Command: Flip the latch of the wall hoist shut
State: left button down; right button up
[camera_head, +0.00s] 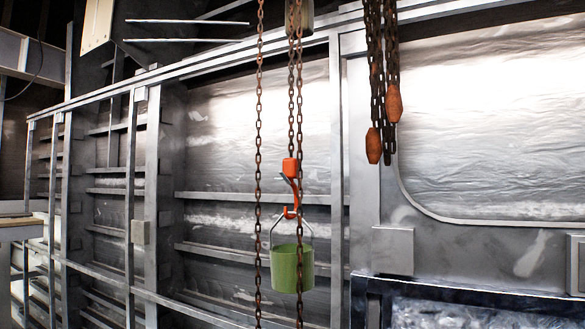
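The hoist hangs on rusty chains (259,130) in the middle of the head view. Its orange-red hook (294,188) hangs from two of the chain strands, with an orange block (290,167) at its top. A green bucket (286,269) hangs below, its wire handle reaching up to the hook's lower end. The latch is too small to make out, so I cannot tell whether it is open or shut. Chain strands pass in front of the bucket. Neither of my grippers is in view.
More chains (376,60) with two orange weights (373,146) (393,103) hang to the right of the hook. Behind is a metal wall frame with shelf-like rails (250,198). A dark-edged frame (470,288) stands at lower right. A pale table edge (20,221) shows at far left.

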aim_at(283, 177)
jog(key=z, duration=0.35)
jog(key=i, duration=1.05)
jog(key=u, duration=0.65)
